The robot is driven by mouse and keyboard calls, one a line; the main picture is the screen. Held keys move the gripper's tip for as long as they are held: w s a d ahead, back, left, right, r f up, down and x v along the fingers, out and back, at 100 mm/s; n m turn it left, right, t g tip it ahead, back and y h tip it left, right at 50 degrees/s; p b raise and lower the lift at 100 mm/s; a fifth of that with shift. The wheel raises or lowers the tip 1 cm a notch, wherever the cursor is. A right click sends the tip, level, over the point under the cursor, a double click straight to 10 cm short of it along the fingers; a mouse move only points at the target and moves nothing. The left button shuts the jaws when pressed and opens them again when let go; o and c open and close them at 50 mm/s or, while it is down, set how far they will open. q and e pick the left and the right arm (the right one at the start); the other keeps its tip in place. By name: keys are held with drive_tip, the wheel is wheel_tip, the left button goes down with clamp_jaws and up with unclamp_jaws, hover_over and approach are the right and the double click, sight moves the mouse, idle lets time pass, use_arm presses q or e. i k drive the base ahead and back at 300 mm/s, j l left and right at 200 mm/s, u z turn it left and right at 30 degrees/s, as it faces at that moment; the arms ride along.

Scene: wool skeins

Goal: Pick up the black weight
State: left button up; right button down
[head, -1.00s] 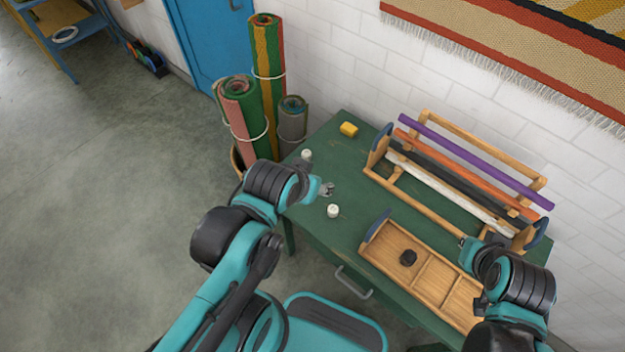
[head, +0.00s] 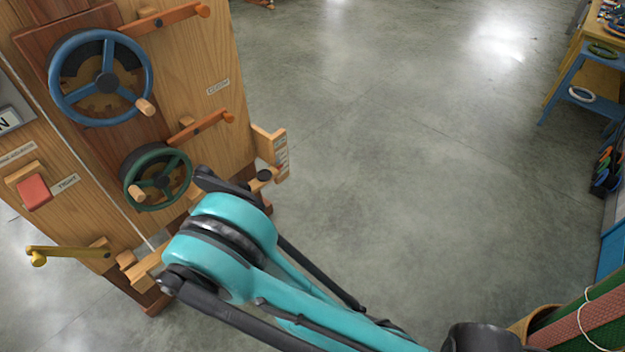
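A small black round piece (head: 264,175) shows by a wooden bracket low on the right edge of a wooden cabinet; I cannot tell whether it is the black weight. A teal and black arm of mine reaches across the lower middle and partly covers the cabinet's lower right. I see neither gripper's fingers. The green table and its tray are outside the view.
The wooden cabinet (head: 195,90) carries a blue handwheel (head: 106,80), a green handwheel (head: 158,181), orange levers and a red button (head: 34,192). A blue shelf (head: 567,92) and rolled rugs (head: 590,318) are at the right. The middle floor is clear.

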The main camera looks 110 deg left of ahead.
sight(243, 185)
drive_tip(key=u, duration=3.9)
